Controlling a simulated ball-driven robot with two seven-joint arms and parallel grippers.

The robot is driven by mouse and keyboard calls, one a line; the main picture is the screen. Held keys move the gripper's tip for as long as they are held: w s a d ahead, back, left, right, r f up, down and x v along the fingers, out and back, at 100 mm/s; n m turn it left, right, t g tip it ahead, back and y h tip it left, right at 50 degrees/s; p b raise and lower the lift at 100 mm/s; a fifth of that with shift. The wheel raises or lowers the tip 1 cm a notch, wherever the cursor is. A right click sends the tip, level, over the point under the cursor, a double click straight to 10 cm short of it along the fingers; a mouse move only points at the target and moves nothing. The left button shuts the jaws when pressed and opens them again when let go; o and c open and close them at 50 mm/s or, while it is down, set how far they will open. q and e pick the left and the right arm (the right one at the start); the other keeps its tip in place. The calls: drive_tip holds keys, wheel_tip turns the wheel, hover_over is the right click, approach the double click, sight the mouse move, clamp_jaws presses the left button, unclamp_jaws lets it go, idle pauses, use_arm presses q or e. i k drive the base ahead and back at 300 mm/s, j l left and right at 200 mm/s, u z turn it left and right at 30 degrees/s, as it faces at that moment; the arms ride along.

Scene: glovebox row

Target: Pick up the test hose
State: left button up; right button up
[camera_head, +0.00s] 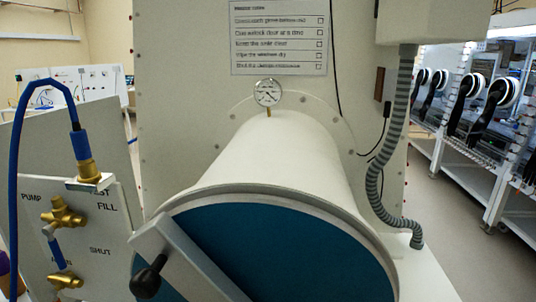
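A blue hose (14,160), which looks like the test hose, rises along the left edge, arches over and comes down to a blue sleeve and brass end fitting (82,160). The fitting stands upright on a small pale ledge (90,183) at the top of the valve panel (105,240), just above the partly hidden TEST label. The hose's lower end runs out of view at the bottom left. Neither of my grippers is in view.
A brass valve (62,217) with a blue handle sits on the panel. A large white cylinder (275,160) with a blue-green door (270,245), a black-knobbed bar (175,265) and a gauge (267,93) fills the middle. A grey corrugated hose (376,185) hangs right.

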sight(79, 136)
drive_tip(key=j+u, duration=0.15)
drive_tip(key=u, duration=1.2)
drive_tip(key=i+j+z, duration=0.2)
drive_tip(key=i+j, duration=0.2)
drive_tip(key=j, duration=0.2)
drive_tip(key=i+j+z, duration=0.1)
drive_tip(key=j, duration=0.25)
drive_tip(key=i+j+z, duration=0.1)
drive_tip(key=i+j, duration=0.2)
